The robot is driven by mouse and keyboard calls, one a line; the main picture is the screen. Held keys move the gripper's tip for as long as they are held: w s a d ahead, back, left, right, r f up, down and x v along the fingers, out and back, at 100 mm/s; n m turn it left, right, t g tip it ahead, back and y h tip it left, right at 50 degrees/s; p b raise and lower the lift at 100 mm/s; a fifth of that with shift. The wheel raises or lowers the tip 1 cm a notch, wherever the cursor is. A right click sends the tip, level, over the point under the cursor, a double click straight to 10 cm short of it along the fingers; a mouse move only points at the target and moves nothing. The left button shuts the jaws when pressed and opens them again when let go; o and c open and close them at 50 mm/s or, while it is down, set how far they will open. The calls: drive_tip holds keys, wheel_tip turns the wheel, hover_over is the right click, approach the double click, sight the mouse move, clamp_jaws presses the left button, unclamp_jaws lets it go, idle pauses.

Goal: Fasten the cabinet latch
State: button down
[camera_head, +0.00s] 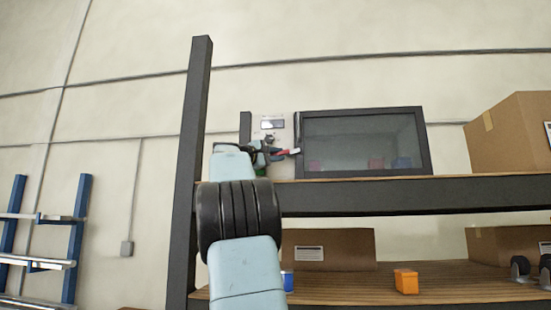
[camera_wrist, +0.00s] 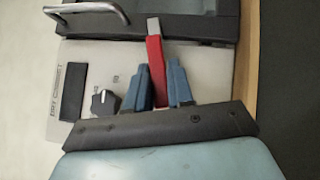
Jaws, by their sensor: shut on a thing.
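The cabinet (camera_head: 365,112) stands on the upper shelf, with a dark-framed glass door that looks closed. Its pale control panel (camera_wrist: 85,50) is beside the door. The red latch (camera_wrist: 156,60) has a grey tip and extends from the panel side, the tip overlapping the dark door frame (camera_wrist: 195,22) in the wrist view. The latch also shows in the head view (camera_head: 284,154), lying nearly level. My gripper (camera_wrist: 158,72) has its blue fingers on both sides of the red lever, shut on it. The latch's pivot end is hidden by the gripper.
A black knob (camera_wrist: 104,102) sits on the panel close to the fingers. A metal handle (camera_wrist: 95,8) sticks out from the door. The shelf post (camera_head: 190,150) is left of my arm. A cardboard box (camera_head: 510,135) stands right of the cabinet.

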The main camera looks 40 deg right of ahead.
drive_tip(key=shift+r+m+y, duration=0.2)
drive_tip(key=shift+m+y, duration=0.35)
drive_tip(key=shift+m, duration=0.05)
drive_tip(key=shift+r+m+y, duration=0.2)
drive_tip(key=shift+m+y, duration=0.35)
drive_tip(key=shift+m, duration=0.05)
drive_tip(key=c, duration=1.1)
unclamp_jaws()
drive_tip(key=a, duration=0.9)
drive_tip(key=w+a, duration=0.1)
drive_tip(key=a, duration=0.3)
drive_tip(key=shift+w+a, duration=0.1)
drive_tip(key=shift+a, duration=0.3)
